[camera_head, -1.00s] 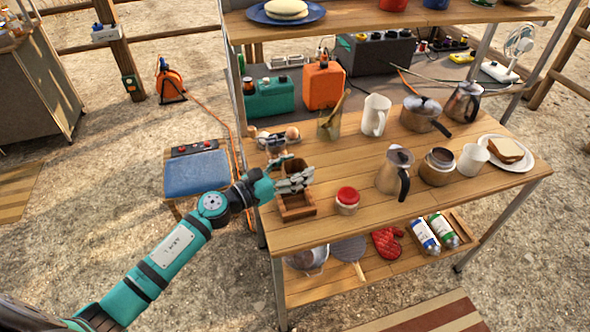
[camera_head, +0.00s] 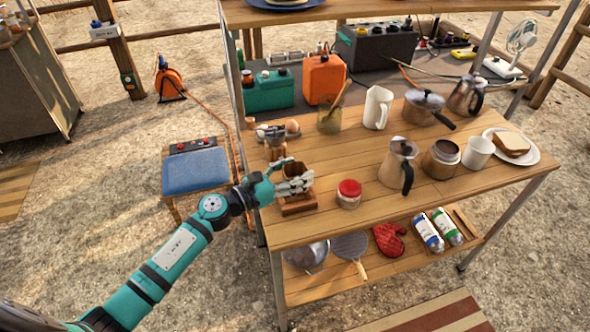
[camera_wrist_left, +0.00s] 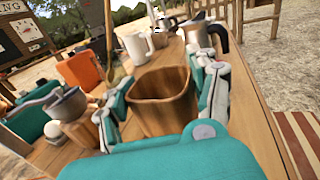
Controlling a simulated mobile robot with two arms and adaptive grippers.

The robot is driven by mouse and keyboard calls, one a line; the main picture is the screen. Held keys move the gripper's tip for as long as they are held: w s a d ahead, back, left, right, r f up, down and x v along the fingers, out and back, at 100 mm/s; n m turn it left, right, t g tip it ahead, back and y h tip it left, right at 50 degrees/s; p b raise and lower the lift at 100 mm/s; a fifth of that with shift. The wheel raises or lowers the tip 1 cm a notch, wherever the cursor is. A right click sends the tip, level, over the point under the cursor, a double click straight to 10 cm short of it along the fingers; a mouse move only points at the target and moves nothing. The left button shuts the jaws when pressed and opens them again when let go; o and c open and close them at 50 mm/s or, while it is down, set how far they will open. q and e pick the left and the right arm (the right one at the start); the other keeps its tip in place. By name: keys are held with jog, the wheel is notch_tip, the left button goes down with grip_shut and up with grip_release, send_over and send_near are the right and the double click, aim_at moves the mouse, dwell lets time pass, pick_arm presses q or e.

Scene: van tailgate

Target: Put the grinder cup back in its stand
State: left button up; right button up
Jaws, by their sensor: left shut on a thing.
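The grinder cup is a brown wooden, open-topped, squarish cup (camera_wrist_left: 163,100) between the fingers of my left gripper (camera_wrist_left: 165,98). It also shows in the head view (camera_head: 298,207) at the table's left front edge, partly hidden by the fingers. My left gripper (camera_head: 293,184) is shut on it. I cannot tell whether its base touches the table. The grinder stand (camera_head: 275,152), wooden with a metal bowl on top, is just behind the cup. The stand shows at the left of the wrist view (camera_wrist_left: 82,130), its metal bowl (camera_wrist_left: 66,104) above. My right gripper is out of view.
A red-lidded jar (camera_head: 349,194) stands close to the right of the cup. Eggs (camera_head: 292,126) are behind the stand. Bare wooden tabletop (camera_head: 420,213) lies front right.

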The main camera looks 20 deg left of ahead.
pick_arm(q)
jog(key=shift+f+b, duration=1.1)
jog(key=shift+f, duration=0.6)
jog(key=shift+f+b, duration=0.8)
jog(key=shift+b, duration=0.1)
jog(key=o, duration=1.4)
jog(key=shift+o, duration=0.2)
jog(key=shift+s, duration=0.1)
jog(key=v, duration=1.2)
